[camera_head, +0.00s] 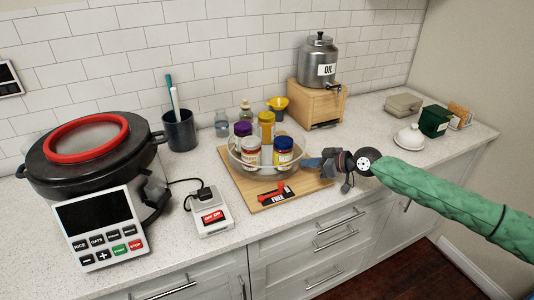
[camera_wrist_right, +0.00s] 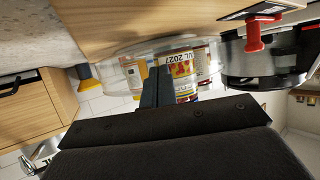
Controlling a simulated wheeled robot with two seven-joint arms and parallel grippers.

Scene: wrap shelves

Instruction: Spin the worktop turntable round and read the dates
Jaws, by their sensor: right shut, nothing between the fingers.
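The turntable (camera_head: 238,166) is a clear round tray on a wooden board (camera_head: 305,183). On it stand a white-lidded jar (camera_head: 252,153), a blue-lidded jar (camera_head: 283,153), a purple-lidded jar (camera_head: 242,130) and a tall yellow-capped jar (camera_head: 266,128). My right gripper (camera_head: 313,162) is shut and empty at the turntable's right side; I cannot tell whether it touches the rim. In the right wrist view its fingers (camera_wrist_right: 156,80) overlap a jar (camera_wrist_right: 184,78) whose upside-down label reads "UL 2027", the start cut off. My left gripper is out of view.
A red lever (camera_head: 271,194) marked FREE sits on the board's front. A cooker (camera_head: 95,165) and a switch box (camera_head: 211,214) stand left. An oil urn (camera_head: 318,62) stands on a wooden box (camera_head: 316,103) behind. A white dish (camera_head: 409,138) lies right.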

